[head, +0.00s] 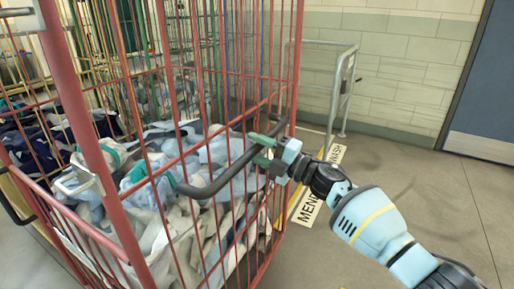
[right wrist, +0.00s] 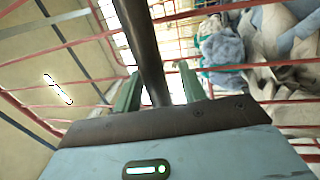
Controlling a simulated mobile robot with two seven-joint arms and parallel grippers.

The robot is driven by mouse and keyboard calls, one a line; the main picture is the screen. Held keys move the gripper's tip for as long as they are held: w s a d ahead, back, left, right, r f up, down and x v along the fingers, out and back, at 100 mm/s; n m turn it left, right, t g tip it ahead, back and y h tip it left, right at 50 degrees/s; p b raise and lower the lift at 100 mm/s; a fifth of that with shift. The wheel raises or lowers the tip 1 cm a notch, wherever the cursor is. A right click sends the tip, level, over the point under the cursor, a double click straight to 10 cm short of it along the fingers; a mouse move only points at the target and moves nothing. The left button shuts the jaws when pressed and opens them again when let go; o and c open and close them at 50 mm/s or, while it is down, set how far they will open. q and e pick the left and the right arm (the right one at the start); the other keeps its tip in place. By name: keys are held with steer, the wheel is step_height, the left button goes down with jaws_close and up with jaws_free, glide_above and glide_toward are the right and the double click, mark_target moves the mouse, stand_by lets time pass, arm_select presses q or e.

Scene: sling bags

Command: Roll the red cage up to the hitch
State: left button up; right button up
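The red cage (head: 295,60) stands close in front of me, filling the left and middle of the head view. It is a tall wire cage loaded with pale and blue cloth bags (head: 185,160). A dark push bar (head: 222,178) runs across its near side. My right gripper (head: 262,150) is at the right end of this bar. In the right wrist view, its green fingers (right wrist: 157,85) stand on either side of the dark bar (right wrist: 140,40), with a visible gap, so it looks open around the bar. My left gripper is not in view. I cannot pick out a hitch.
A grey metal rail frame (head: 340,90) stands behind the cage by the tiled wall. Floor labels read MEND (head: 308,207) and WASH (head: 336,153). A blue door (head: 490,85) is at the right. Another cage with dark bags (head: 40,150) shows at the left. The floor at right is clear.

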steer(key=shift+d, duration=0.2)
steer(key=shift+s+d, duration=0.15)
steer(key=shift+d, duration=0.1)
steer(key=v, duration=0.7)
steer(key=shift+s+a+f, duration=0.1)
